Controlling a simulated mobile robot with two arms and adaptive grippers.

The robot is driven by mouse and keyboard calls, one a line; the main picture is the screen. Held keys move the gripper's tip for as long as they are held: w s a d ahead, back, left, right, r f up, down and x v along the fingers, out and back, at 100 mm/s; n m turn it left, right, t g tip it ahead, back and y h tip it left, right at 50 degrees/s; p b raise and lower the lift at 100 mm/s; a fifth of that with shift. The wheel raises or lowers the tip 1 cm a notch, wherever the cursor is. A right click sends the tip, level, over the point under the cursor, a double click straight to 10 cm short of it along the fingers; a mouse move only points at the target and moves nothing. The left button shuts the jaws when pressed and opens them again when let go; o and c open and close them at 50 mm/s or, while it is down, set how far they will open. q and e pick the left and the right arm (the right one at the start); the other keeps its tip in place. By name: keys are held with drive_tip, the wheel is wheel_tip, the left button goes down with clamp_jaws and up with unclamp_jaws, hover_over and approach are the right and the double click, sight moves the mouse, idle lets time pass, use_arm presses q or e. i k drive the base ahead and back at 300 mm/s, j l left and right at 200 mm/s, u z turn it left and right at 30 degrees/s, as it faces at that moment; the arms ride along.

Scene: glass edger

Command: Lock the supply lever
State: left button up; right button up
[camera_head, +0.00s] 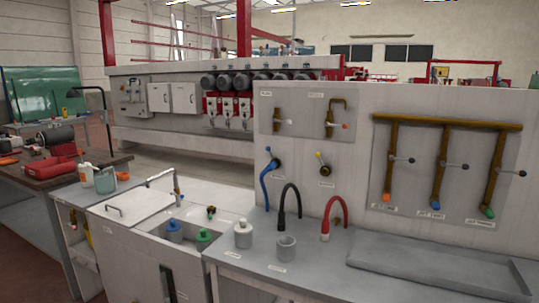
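Several valve levers are on the pale wall panel at the right in the head view; their labels are too small to read, so I cannot tell which is the supply lever. Three dark-tipped levers (402,160), (453,163), (510,172) stick out sideways from the brass pipes (442,162). Neither of my grippers is in view.
A grey counter (330,273) with a shallow tray (435,270) runs below the panel. A grey cup (286,247), a white bottle (243,234) and curved black and red hoses stand on it. A sink and a cluttered workbench (60,168) are to the left.

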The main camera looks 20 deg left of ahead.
sight(268, 149)
drive_tip(key=i+j, duration=0.25)
drive_tip(key=j, duration=0.2)
drive_tip(key=i+j, duration=0.25)
drive_tip(key=j, duration=0.2)
drive_tip(key=i+j, duration=0.25)
drive_tip(key=j, duration=0.2)
drive_tip(key=i+j, duration=0.25)
drive_tip(key=j, duration=0.2)
drive_tip(key=u, duration=0.05)
